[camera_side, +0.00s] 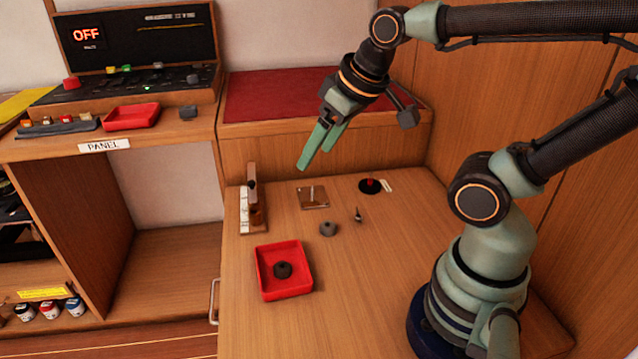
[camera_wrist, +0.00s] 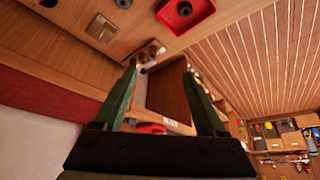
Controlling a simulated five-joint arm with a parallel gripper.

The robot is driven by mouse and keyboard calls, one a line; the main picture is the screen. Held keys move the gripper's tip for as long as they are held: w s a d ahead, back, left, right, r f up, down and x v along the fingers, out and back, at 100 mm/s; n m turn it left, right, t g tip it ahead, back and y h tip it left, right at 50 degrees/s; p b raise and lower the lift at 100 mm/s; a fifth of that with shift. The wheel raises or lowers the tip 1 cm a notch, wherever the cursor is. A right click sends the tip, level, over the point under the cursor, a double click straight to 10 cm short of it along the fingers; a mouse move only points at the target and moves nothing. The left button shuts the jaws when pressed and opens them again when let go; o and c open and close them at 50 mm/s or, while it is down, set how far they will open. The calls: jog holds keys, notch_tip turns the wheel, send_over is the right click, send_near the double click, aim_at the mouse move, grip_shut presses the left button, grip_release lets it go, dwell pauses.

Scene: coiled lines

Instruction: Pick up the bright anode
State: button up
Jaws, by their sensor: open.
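A lighter grey, ring-like piece (camera_side: 328,229) lies on the wooden bench in the side view, and it looks like the bright anode. It also shows at the top edge of the wrist view (camera_wrist: 123,3). A darker, similar piece (camera_side: 282,269) lies in the red tray (camera_side: 306,284), which is also in the wrist view (camera_wrist: 163,16). My gripper (camera_side: 314,160) is open and empty, high above the back of the bench, well apart from the grey piece. Its two green fingers also show spread in the wrist view (camera_wrist: 160,68).
A small brown plate (camera_side: 306,203) with a pale upright mark lies behind the grey piece. A wooden stand (camera_side: 254,190) is at left. The front bench is clear.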

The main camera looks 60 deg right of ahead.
dwell(0.4)
jog(key=shift+o, duration=0.9)
jog(key=n+g, duration=0.6)
jog(key=n, duration=0.7)
send_over(327, 220)
jog(key=s+a, duration=0.1)
jog(key=a, duration=0.1)
notch_tip(327, 220, down, 13)
jog(key=f, duration=1.1)
jog(key=shift+w+d+f, duration=0.1)
jog(key=shift+d+f, duration=0.1)
jog(key=shift+f, duration=0.1)
